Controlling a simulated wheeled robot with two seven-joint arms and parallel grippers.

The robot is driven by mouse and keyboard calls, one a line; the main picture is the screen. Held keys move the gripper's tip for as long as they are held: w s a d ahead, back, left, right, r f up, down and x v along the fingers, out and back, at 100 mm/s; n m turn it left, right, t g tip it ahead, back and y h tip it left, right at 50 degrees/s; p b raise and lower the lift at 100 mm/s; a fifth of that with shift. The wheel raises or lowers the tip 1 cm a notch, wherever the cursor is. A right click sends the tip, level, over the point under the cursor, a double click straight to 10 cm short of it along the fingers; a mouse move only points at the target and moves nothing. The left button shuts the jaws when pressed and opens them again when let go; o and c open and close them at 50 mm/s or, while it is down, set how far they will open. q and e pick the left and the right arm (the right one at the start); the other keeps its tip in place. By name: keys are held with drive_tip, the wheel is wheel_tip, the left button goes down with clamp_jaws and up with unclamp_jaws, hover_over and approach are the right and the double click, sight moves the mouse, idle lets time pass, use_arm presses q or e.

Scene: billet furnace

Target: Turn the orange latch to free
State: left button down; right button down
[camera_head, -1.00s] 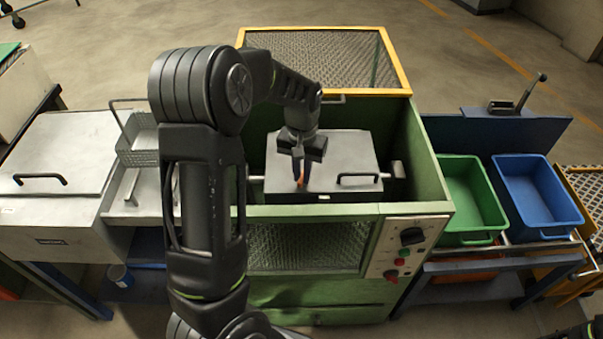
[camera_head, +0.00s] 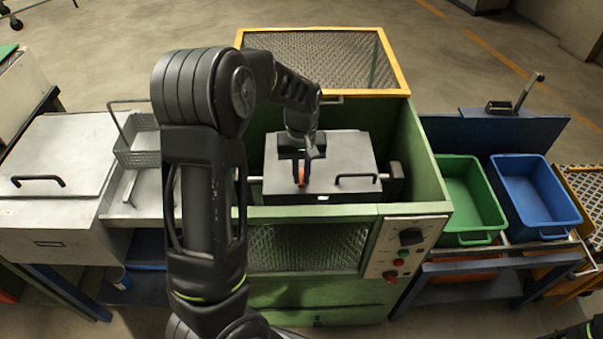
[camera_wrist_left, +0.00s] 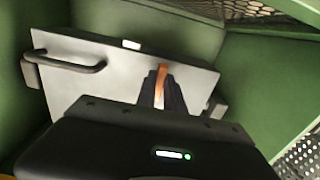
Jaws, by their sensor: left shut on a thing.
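The orange latch (camera_head: 302,180) sits near the front edge of the grey lid (camera_head: 345,153) inside the green furnace box. My left gripper (camera_head: 301,172) reaches down over the lid and is shut on the latch. In the left wrist view the latch (camera_wrist_left: 161,78) shows as an orange strip between the fingers (camera_wrist_left: 161,95), which hide its lower part. The lid (camera_wrist_left: 120,65) looks closed, with a black bar handle (camera_head: 357,178) to the right of the latch.
The green box walls (camera_head: 425,165) surround the lid closely. A yellow-framed mesh cover (camera_head: 325,57) stands open behind. A control panel (camera_head: 404,246) is at the front right. A wire basket (camera_head: 138,140) is at left; green (camera_head: 468,197) and blue (camera_head: 537,195) bins are at right.

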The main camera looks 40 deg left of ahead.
sight(302, 178)
use_arm(q)
drive_tip(key=c, duration=1.4)
unclamp_jaws()
drive_tip(key=shift+c, duration=0.2)
drive_tip(key=shift+r+b, duration=0.4)
drive_tip(key=shift+r, duration=3.55)
